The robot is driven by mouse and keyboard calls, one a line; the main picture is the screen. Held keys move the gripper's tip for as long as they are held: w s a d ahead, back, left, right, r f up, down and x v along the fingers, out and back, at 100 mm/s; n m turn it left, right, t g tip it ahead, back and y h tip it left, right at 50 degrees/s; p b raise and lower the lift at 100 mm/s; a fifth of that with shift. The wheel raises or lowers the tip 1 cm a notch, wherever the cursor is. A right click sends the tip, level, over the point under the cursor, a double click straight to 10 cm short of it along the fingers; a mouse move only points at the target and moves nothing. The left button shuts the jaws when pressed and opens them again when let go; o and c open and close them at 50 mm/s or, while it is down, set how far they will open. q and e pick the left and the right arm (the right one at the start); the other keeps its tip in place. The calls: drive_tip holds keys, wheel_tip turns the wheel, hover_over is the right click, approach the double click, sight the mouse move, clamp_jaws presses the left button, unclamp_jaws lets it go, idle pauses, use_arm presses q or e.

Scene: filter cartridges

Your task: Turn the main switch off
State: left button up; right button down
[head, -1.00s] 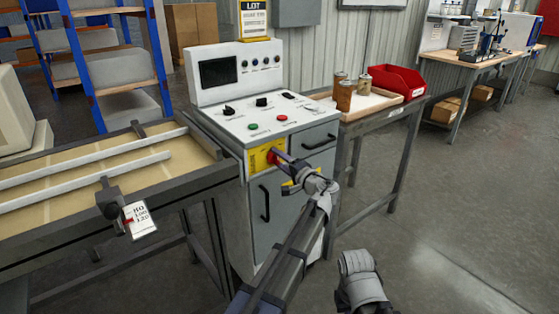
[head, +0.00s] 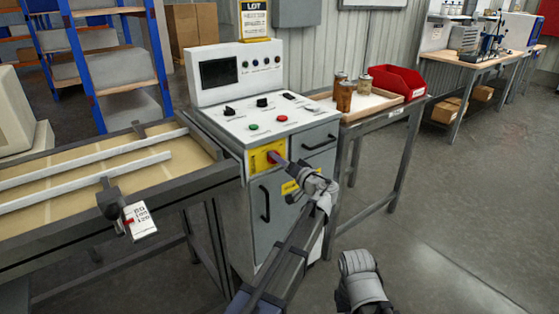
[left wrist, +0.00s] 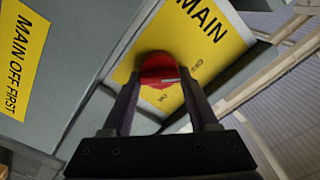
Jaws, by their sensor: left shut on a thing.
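The main switch is a red knob (head: 270,157) on a yellow plate (head: 258,161) on the front of the grey control cabinet (head: 234,171). My left gripper (head: 277,159) reaches it from the front right. In the left wrist view the fingers of my left gripper (left wrist: 160,76) are on both sides of the red knob (left wrist: 158,66), shut on it. A pale mark shows on the knob's lower right. The plate (left wrist: 212,38) reads MAIN; its smaller marks are too small to read. My right gripper's fingers are not visible.
A yellow label (left wrist: 18,60) reads MAIN OFF FIRST. Green and red buttons and black knobs sit on the cabinet top. A conveyor (head: 110,211) with a hanging tag (head: 140,220) stands left. A side table (head: 372,129) with jars and a red bin (head: 398,82) stands right.

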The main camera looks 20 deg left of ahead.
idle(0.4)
use_arm(q)
drive_tip(key=o, duration=1.4)
drive_tip(key=shift+c, duration=0.2)
drive_tip(key=v, duration=0.7)
drive_tip(key=shift+s+d, duration=0.25)
drive_tip(key=shift+d, duration=0.1)
